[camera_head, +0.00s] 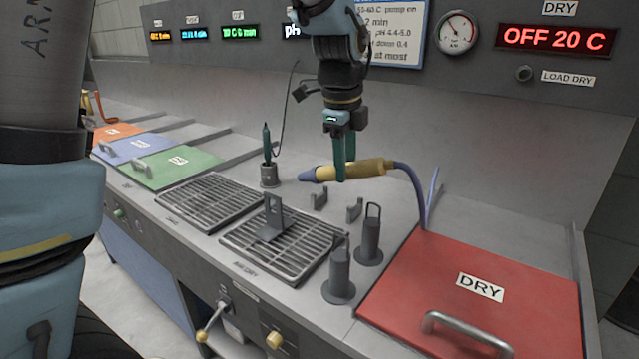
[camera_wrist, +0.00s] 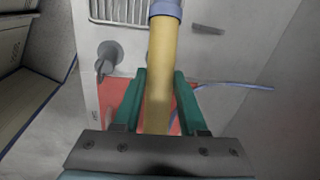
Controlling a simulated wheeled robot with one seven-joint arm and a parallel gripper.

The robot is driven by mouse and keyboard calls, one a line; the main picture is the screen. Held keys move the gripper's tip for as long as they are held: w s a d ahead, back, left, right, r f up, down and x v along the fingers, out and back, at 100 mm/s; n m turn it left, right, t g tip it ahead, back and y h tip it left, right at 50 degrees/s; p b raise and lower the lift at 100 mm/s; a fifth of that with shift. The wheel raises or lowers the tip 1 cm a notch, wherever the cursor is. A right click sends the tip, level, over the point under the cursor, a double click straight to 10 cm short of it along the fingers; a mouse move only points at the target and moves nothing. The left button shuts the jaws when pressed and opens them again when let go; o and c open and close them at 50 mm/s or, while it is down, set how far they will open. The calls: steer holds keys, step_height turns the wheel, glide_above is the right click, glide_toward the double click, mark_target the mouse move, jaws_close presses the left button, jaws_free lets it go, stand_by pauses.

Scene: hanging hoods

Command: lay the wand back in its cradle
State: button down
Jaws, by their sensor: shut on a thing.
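The wand (camera_head: 370,168) is yellow with a blue nozzle at its left end and a blue hose at its right end. My gripper (camera_head: 345,172) is shut on the wand's yellow body and holds it roughly level above the counter. The cradle (camera_head: 354,210) looks to be two small grey brackets on the counter below the wand; the wand is apart from them. In the wrist view the wand (camera_wrist: 163,60) runs between the green fingers of my gripper (camera_wrist: 160,85), its nozzle end cut off at the top. A small dark bracket (camera_wrist: 208,29) shows to its right.
Two dark posts, one with a loop (camera_head: 369,240) and one short (camera_head: 339,278), stand in front of the cradle. A red DRY lid (camera_head: 430,290) lies right. Grates (camera_head: 250,240) lie left, one carrying a metal bracket (camera_head: 272,222). A probe stands in a holder (camera_head: 268,176).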

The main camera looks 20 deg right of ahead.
steer(key=w+d+f+t+y+p, duration=0.15)
steer(key=w+d+f, duration=0.25)
steer(key=w, duration=0.5)
steer(key=w+d+f+t+y, duration=0.1)
steer(key=w+d+f+t, duration=0.25)
steer(key=w, duration=0.45)
steer(key=shift+m+g+h, duration=0.25)
steer(key=shift+m+g, duration=0.05)
steer(key=shift+g, duration=0.2)
steer(key=f+b, duration=0.1)
steer(key=f, duration=0.1)
steer(key=f+b, duration=0.3)
steer(key=f, duration=0.1)
steer(key=shift+w+d+f, duration=0.2)
steer(key=shift+d+f, duration=0.05)
steer(key=shift+f, duration=0.1)
steer(key=shift+p, duration=0.35)
steer(key=shift+f, duration=0.1)
steer(key=shift+f+b, duration=0.5)
steer(key=shift+f, duration=0.6)
steer(key=shift+f, duration=0.1)
steer(key=shift+c, duration=1.8)
jaws_free()
